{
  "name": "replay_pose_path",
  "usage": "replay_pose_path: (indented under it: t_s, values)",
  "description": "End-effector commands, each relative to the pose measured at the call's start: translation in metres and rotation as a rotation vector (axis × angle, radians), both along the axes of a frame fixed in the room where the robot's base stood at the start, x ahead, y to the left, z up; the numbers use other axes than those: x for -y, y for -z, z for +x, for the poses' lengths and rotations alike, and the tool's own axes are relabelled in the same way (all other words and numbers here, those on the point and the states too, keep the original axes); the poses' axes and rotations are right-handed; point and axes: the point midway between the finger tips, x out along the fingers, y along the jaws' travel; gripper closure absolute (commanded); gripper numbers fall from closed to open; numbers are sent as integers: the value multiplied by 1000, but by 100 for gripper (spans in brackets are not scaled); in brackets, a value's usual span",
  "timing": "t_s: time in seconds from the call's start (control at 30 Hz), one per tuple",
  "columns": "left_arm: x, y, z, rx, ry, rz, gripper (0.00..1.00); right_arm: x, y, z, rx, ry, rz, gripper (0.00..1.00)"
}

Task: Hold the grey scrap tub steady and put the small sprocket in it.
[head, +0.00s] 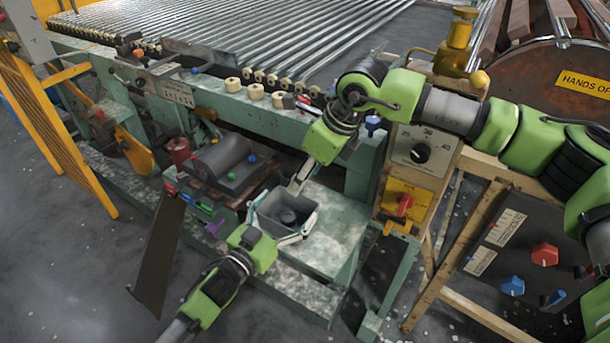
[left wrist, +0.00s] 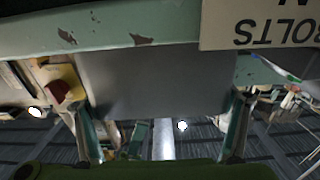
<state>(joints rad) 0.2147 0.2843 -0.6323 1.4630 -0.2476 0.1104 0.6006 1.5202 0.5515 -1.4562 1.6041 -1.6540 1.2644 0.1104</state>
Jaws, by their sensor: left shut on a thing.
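The grey scrap tub (head: 268,225) stands on a worn pale-green ledge under the rod bed in the head view. My left gripper (head: 282,214) spans the tub from the front left, a finger along each side, shut on it. In the left wrist view the tub's grey wall (left wrist: 155,85) fills the space between my two fingers (left wrist: 162,125). A dark round thing (head: 287,215) shows inside the tub; it looks like the small sprocket, but detail is too small to be sure. My right gripper (head: 295,186) points down at the tub's back rim; its finger opening cannot be made out.
The green machine frame (head: 235,105) and rod bed rise behind the tub. A dial panel (head: 420,150) with a red knob stands to the right. Small coloured parts and a grey cylinder (head: 222,153) lie left of the tub. An upside-down BOLTS label (left wrist: 270,25) shows in the wrist view.

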Motion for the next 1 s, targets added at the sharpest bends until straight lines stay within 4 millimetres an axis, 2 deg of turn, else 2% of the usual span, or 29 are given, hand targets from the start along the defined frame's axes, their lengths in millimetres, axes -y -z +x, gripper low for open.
replay_pose_path:
  t_s: [0.17, 0.2, 0.23, 0.5, 0.63, 1.0]
  values:
    - [0, 0, 0, -1, 0, 0, 34, 0, 0, 0, 0, 0, 0, 54]
    - [0, 0, 0, -1, 0, -1, 8, 0, 0, 0, 0, 0, 0, 54]
    - [0, 0, 0, -1, 0, -1, 0, 0, 0, 0, 0, 0, 0, 54]
    - [0, 0, 0, -1, 0, -1, 0, 0, 0, 0, 0, 0, 0, 54]
    - [-6, 1, -8, -1, -1, 0, 0, 0, 0, 0, 0, 0, 0, 54]
    - [-49, 2, -68, -4, -1, 1, 0, 0, 0, 0, 0, 0, 0, 54]
